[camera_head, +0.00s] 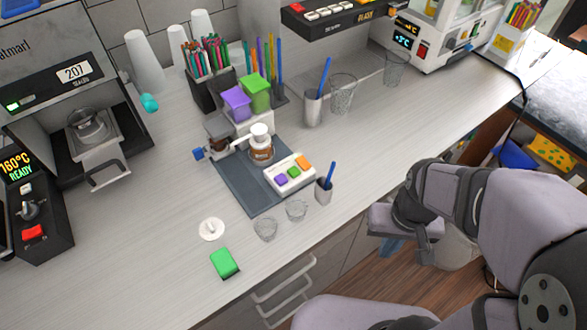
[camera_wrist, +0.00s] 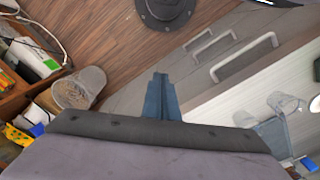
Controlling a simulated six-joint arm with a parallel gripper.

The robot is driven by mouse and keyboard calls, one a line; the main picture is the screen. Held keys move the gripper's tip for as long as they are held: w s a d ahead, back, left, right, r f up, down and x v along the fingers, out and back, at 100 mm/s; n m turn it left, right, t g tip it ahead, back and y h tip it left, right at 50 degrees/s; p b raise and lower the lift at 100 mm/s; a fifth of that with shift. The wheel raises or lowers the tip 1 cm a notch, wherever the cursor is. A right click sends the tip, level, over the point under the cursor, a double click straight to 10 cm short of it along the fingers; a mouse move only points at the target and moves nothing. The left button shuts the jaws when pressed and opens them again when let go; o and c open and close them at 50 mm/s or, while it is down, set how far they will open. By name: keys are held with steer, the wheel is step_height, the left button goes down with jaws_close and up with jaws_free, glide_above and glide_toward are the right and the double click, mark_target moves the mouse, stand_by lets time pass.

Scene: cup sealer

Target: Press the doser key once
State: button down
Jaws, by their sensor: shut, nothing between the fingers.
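A small white key box (camera_head: 289,173) with purple, green and orange keys lies at the front right of a dark grey mat (camera_head: 240,186). Behind it stands a white dispenser (camera_head: 252,125) with a purple and a green container on top. No label tells me which key belongs to the doser. My gripper (camera_head: 392,247) is right of the counter's front edge, well apart from the keys, partly hidden by my arm. In the wrist view my gripper (camera_wrist: 160,85) shows blue fingers together and empty, with the floor and drawer fronts beyond.
Clear cups (camera_head: 265,229) and a grey holder with a blue stick (camera_head: 324,190) stand near the key box. A green block (camera_head: 225,263) lies front left. Drawer handles (camera_wrist: 245,58) jut out below the counter.

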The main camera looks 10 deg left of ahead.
steer(key=a+r+g+p, duration=0.1)
steer(key=a+r+p, duration=0.1)
steer(key=a+p, duration=0.3)
step_height(320, 180, up, 10)
steer(key=f+m+t+y, duration=0.1)
steer(key=m+t+y, duration=0.6)
steer(key=m, duration=0.9)
glide_above(298, 174)
steer(key=shift+r+g+y+p, duration=0.3)
steer(key=shift+g+y, duration=0.1)
steer(key=shift+g, duration=0.1)
steer(key=shift+f, duration=0.25)
step_height(298, 174, down, 7)
steer(key=b, duration=0.6)
steer(key=shift+r, duration=0.1)
steer(key=shift+f+b, duration=0.85)
steer(key=shift+b, duration=0.1)
